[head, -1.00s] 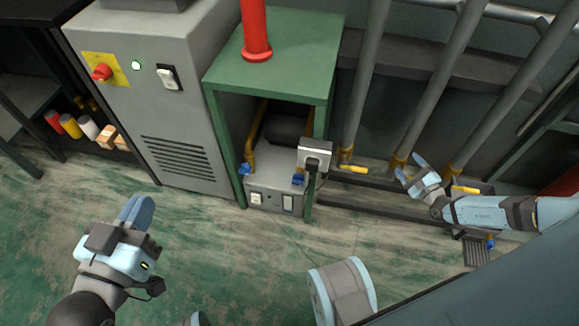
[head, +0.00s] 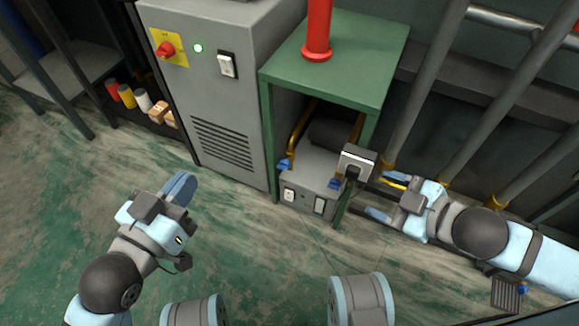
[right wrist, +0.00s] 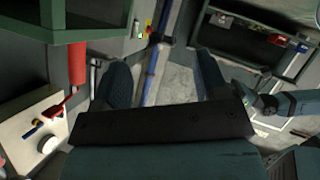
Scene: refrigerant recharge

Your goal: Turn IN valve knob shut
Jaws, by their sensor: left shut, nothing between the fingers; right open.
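A grey machine (head: 305,185) sits in the open bay of a green stand (head: 345,55). It has a blue knob at its left (head: 285,164) and another blue knob at its right (head: 334,183); I cannot read which is marked IN. My right gripper (head: 377,197) is open, right of the stand, fingers pointing left, apart from both knobs. In the right wrist view its fingers (right wrist: 163,85) are spread with nothing gripped, and I cannot make out a knob there. My left gripper (head: 180,188) is shut and empty over the floor at left.
A grey cabinet (head: 220,90) with a red switch stands left of the stand.

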